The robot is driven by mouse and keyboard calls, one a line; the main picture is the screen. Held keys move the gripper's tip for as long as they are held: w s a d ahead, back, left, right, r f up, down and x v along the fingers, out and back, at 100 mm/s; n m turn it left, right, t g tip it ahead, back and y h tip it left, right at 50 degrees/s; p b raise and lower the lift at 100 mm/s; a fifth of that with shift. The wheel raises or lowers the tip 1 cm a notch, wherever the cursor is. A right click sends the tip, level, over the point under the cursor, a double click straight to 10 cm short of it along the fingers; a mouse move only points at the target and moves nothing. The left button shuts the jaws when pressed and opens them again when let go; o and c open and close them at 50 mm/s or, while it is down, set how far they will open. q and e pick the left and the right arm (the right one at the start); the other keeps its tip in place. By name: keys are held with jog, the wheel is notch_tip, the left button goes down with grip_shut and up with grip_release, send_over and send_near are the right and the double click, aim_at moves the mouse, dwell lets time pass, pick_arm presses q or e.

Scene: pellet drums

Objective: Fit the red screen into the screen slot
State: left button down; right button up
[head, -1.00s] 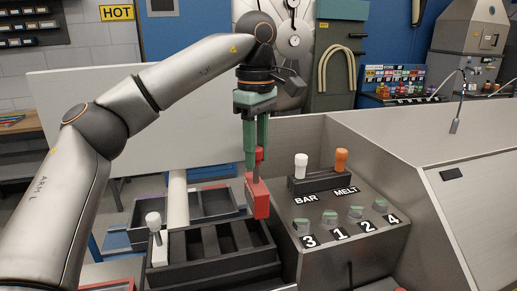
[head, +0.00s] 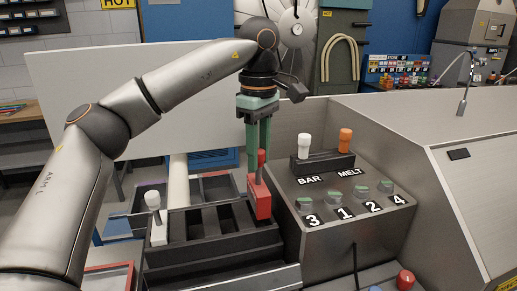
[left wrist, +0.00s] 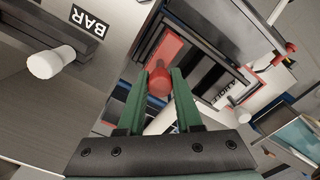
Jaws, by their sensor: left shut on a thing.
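The red screen is a red block (head: 262,200) with a red handle (head: 261,158) on top. My left gripper (head: 258,160) points down, its green fingers shut on the handle. The block is upright at the right end of a dark rack (head: 215,256) with several open compartments. I cannot tell whether its lower end is inside a slot or just above it. In the left wrist view the handle (left wrist: 159,82) sits between the fingers, with the red block (left wrist: 166,48) beyond it. My right gripper is not in view.
A white piece with a white knob (head: 153,199) stands at the rack's left end. Right of the rack is a metal console with a white BAR lever (head: 304,145), an orange MELT lever (head: 345,139) and numbered buttons. A red knob (head: 405,280) is at lower right.

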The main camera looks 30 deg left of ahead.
aim_at(258, 184)
pick_arm(q)
jog(key=shift+p, duration=0.95)
dwell(1.6)
jog(key=shift+f+b, duration=1.6)
jog(key=shift+f, duration=1.45)
jog(key=c, duration=0.5)
grip_release()
notch_tip(258, 184, up, 13)
jog(key=p, duration=0.4)
jog(key=shift+f, duration=0.2)
